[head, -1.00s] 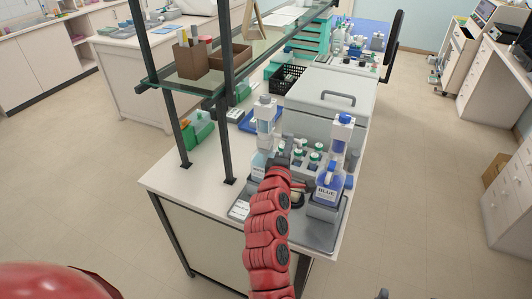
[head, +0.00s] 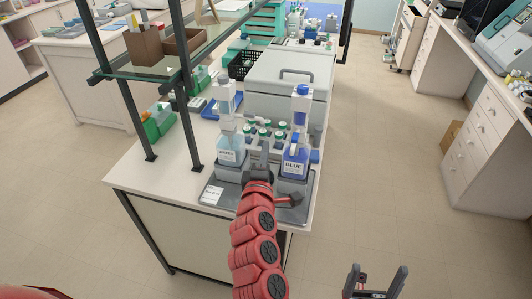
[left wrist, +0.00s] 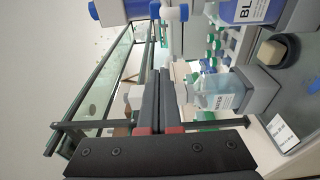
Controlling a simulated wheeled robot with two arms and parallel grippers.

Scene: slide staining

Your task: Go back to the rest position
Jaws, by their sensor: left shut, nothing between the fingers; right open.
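My left gripper (head: 264,150) is over the grey tray (head: 292,215) on the bench, between the water bottle (head: 230,147) and the blue bottle (head: 295,160) in the head view. Its fingers are together with nothing between them. In the left wrist view the closed fingers (left wrist: 160,92) point past the water bottle (left wrist: 212,92), with the blue bottle (left wrist: 243,10) at the top right. My right gripper (head: 378,280) is open and empty at the bottom of the head view, over the floor, apart from the bench.
Green-capped bottles (head: 264,132) stand behind my left gripper, before a large grey box (head: 288,85). A glass shelf (head: 150,70) on dark posts rises at left. A white label card (head: 212,194) lies at the tray's left. Floor (head: 400,170) is clear on the right.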

